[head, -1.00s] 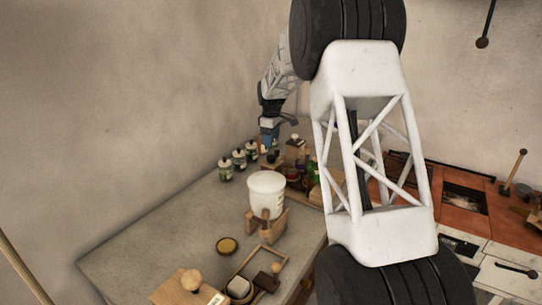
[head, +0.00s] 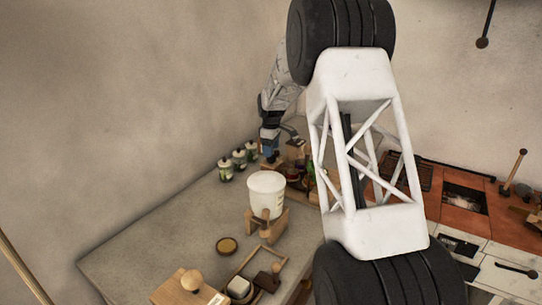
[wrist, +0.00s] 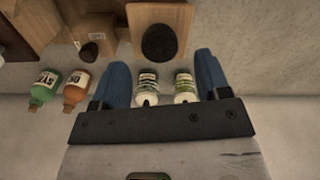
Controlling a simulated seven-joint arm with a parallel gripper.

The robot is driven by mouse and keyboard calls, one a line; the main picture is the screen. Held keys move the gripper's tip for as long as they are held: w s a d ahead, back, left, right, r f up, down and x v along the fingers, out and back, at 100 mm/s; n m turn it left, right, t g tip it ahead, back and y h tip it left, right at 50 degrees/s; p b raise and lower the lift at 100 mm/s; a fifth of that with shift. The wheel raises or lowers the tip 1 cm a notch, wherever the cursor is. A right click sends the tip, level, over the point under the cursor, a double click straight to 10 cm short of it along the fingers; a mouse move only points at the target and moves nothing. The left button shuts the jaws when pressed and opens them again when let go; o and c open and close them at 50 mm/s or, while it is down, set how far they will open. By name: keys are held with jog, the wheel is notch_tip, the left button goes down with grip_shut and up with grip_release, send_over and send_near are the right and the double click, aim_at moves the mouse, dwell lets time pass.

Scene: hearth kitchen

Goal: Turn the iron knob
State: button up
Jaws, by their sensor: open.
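In the head view my gripper (head: 269,150) is low over the back of the counter, beside the small bottles; the knob there is too small to make out.
Two small labelled bottles (wrist: 147,84) stand below the oval knob. Green and orange bottles (wrist: 45,88) are farther left. The counter's left part is clear.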

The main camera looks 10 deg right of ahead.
aim_at(271, 159)
jog(key=shift+f, duration=1.7)
jog(key=c, duration=0.9)
